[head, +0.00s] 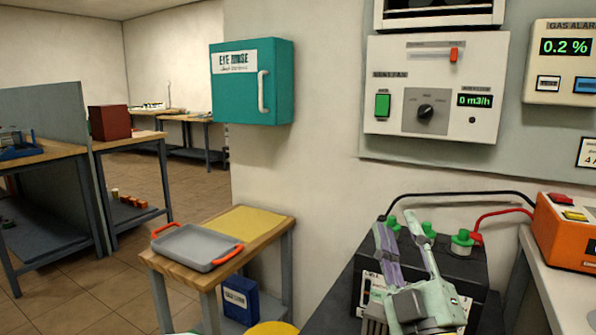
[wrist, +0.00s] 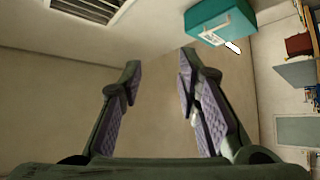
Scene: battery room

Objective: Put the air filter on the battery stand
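My gripper (head: 397,226) is raised in front of the black battery (head: 474,275) in the head view. In the wrist view my gripper (wrist: 160,66) has its two fingers well apart, with nothing between them. The battery has green caps and stands on a dark grey surface (head: 335,300), which looks like the battery stand; its front is cut off by the picture's lower edge. I cannot make out the air filter for certain in either view. A small pale striped part shows beside my gripper, too covered to identify.
A wooden side table (head: 278,225) holds a grey tray (head: 193,247) with orange handles and a yellow mat (head: 248,220). An orange charger (head: 563,235) stands at right, with cables to the battery. A teal eye-rinse cabinet (head: 237,100) and fan panel (head: 391,90) hang on the wall.

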